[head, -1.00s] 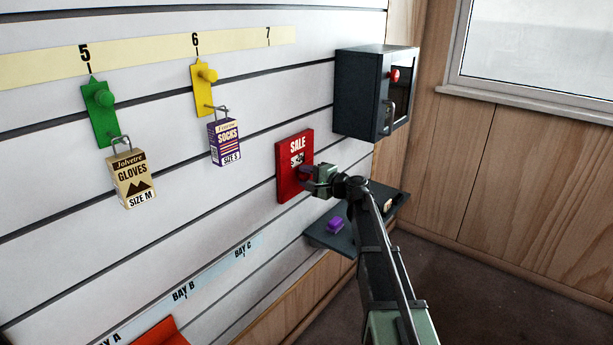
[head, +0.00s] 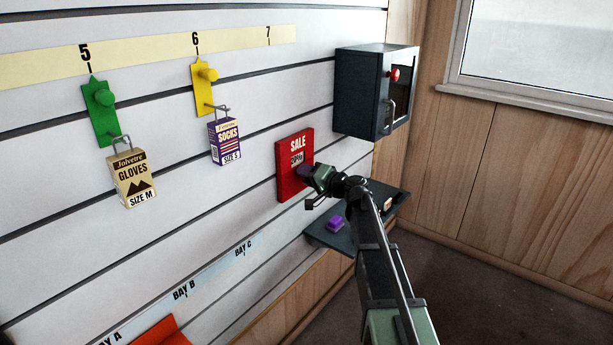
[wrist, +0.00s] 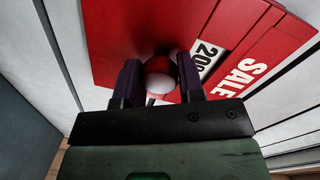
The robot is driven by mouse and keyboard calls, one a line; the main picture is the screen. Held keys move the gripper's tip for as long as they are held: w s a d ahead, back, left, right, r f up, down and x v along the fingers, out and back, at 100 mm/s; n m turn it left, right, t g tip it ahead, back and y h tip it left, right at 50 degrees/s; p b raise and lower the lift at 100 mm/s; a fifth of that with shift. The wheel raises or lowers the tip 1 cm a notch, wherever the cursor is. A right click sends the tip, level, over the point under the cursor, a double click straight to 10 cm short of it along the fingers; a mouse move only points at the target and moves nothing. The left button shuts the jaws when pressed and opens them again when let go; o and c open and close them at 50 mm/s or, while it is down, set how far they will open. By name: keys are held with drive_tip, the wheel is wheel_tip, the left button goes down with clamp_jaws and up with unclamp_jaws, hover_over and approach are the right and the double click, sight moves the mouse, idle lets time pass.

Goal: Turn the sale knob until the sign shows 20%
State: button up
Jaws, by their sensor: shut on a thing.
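The red sale sign (head: 289,182) hangs on the slatted wall, with SALE in white above a small white window. In the wrist view the sign (wrist: 130,30) shows tilted, and its window (wrist: 206,56) reads "20" followed by a mark partly hidden by a finger. My gripper (head: 313,175) is at the lower right of the sign, against its front. In the wrist view my gripper (wrist: 160,82) has a finger on each side of the round red and white knob (wrist: 160,77) and is shut on it. In the head view my gripper hides the knob.
A dark box (head: 358,95) with a red button is mounted above right of the sign. Gloves (head: 133,180) and socks (head: 225,142) hang from pegs on the left.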

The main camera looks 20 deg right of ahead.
idle(0.3)
drive_tip(key=o, duration=0.9)
drive_tip(key=shift+s, duration=0.15)
drive_tip(key=p+v, duration=0.1)
drive_tip(key=v, duration=0.9)
drive_tip(key=shift+s+d, duration=0.2)
drive_tip(key=shift+d, duration=0.05)
